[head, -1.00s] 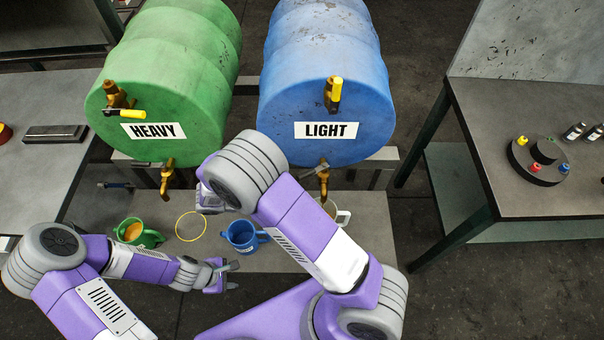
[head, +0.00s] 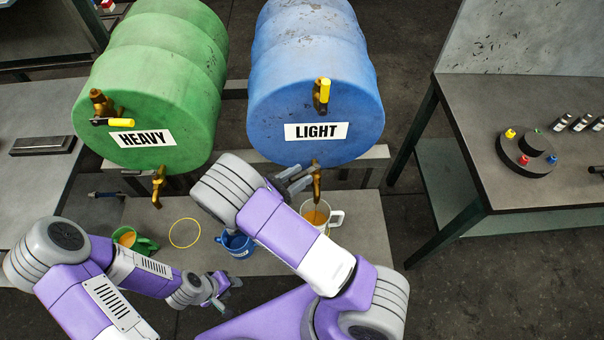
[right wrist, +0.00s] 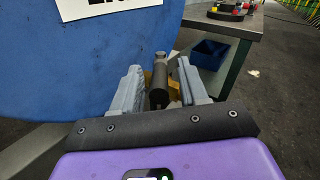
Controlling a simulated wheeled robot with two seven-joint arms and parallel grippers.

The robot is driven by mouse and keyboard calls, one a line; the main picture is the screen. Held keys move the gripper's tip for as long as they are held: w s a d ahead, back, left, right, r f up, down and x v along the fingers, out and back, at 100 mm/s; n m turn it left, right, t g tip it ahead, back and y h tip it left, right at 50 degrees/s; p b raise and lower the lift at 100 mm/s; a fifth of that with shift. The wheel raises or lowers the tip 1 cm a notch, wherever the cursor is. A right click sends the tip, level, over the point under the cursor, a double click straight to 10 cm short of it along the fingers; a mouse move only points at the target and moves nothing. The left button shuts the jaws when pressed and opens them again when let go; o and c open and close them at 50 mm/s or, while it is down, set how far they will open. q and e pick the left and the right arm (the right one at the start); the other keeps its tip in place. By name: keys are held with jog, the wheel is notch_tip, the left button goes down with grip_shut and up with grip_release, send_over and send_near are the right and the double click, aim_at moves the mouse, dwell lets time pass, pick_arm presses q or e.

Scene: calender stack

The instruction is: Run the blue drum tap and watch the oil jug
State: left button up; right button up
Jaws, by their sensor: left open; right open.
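The blue drum (head: 275,75) labelled LIGHT lies on its side. Its upper brass fitting has an upright yellow handle (head: 325,90). Its lower brass tap (head: 317,185) hangs above a pale jug (head: 337,218) with amber oil (head: 315,217) inside. Whether oil is flowing cannot be told. My right gripper (head: 300,180) is open just left of the lower tap, under the drum's front. In the right wrist view, a dark cylindrical handle (right wrist: 159,85) shows between its open fingers, with brass behind. My left gripper (head: 222,293) is open and empty, low in front of the bench.
On the bench (head: 345,235) are a green jug (head: 147,245) holding oil, a yellow ring (head: 185,233) and a blue jug (head: 240,248). A side table (head: 470,110) with small bottles is at right.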

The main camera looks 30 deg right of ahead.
jog(key=shift+w+d, duration=0.1)
jog(key=shift+d, duration=0.6)
grip_shut()
